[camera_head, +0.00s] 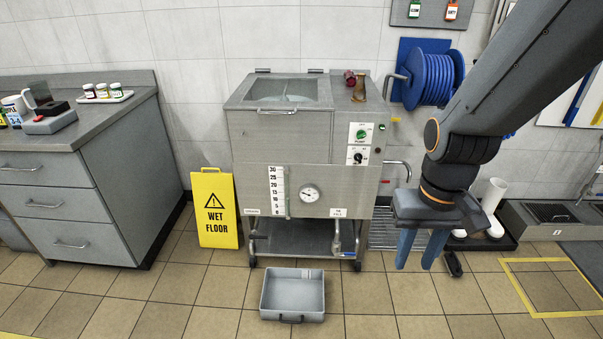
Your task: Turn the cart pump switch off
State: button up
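A steel wheeled mixer cart (251,146) stands against the tiled wall in the middle of the view. Below that is a second plate with a dark knob (358,157). The switch's exact position is too small to tell. My gripper (415,266) hangs from my arm to the right of the cart, nearer to the camera, pointing down. Its two blue-grey fingers are apart with nothing between them. It is well clear of the switch.
A grey bin (293,294) lies on the floor before the cart. A yellow wet-floor sign (214,207) stands left of the cart. A steel spout (400,164) juts from its right side. A blue hose reel (432,78) hangs behind. The front right floor is mostly open.

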aim_at(361, 134)
jog(key=u, duration=0.4)
jog(key=k, duration=0.45)
jog(key=u, duration=1.2)
jog(key=i, duration=1)
jog(key=z, duration=1.05)
jog(key=i, duration=0.6)
jog(key=z, duration=0.6)
